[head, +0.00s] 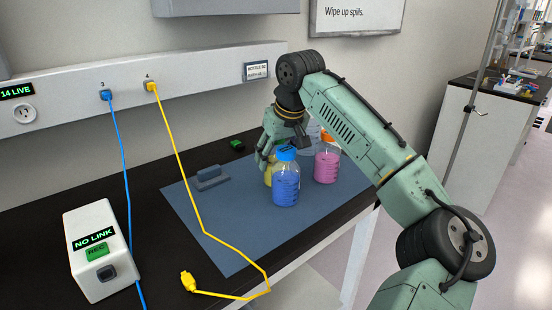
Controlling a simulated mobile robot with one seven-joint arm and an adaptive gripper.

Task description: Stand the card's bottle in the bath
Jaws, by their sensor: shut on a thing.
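My gripper (268,157) is shut on a yellow bottle (267,176), upright and partly hidden behind a blue bottle (286,185). The blue bottle has a blue cap and stands on the blue-grey mat. A pink bottle (327,164) with an orange cap stands to its right. A clear bottle (309,146) shows partly behind them. I cannot make out a bath.
A white "NO LINK" box (98,262) and blue cable (125,190) are at left.

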